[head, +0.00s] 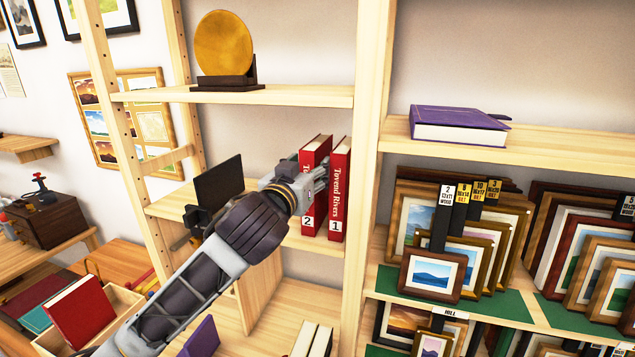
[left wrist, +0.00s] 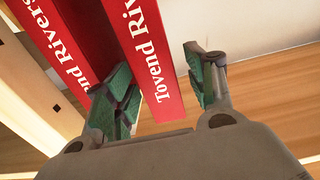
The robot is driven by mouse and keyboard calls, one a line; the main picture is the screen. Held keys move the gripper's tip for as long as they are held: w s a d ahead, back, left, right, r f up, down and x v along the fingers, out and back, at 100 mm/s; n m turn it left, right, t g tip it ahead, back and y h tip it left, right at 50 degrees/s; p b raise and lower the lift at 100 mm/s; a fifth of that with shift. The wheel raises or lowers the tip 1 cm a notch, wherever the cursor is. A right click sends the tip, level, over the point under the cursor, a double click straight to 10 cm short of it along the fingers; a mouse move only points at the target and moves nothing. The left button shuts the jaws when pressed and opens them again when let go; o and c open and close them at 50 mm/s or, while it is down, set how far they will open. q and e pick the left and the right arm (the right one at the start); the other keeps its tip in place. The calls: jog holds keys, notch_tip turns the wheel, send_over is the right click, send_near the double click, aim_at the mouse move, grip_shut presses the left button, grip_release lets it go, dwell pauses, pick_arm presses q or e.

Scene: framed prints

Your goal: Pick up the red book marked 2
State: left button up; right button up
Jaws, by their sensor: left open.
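The red book marked 2 (head: 308,160) stands upright on the middle shelf, left of the red book marked 1 (head: 340,190). My left gripper (head: 310,180) is at its spine and hides part of its title. In the left wrist view, which appears turned over, the open left gripper (left wrist: 158,63) has one green-padded finger on each side of the right-hand red book (left wrist: 148,45), apparently the one marked 2. One finger sits between the two books, close to both; a gap shows on the other side. The other red book (left wrist: 50,45) is at the left. My right gripper is out of view.
A wooden upright (head: 371,110) stands just right of the books. A dark flat panel (head: 219,184) stands left of the gripper, and a shelf board (head: 290,95) with a gold disc (head: 224,45) is above. Framed prints (head: 432,273) fill the right bay.

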pick_arm(q)
jog(key=shift+w, duration=0.1)
dwell(0.3)
jog(key=shift+p+x, duration=0.85)
jog(key=shift+x, duration=1.7)
grip_shut()
jog(key=shift+r, duration=0.1)
jog(key=shift+r, duration=0.1)
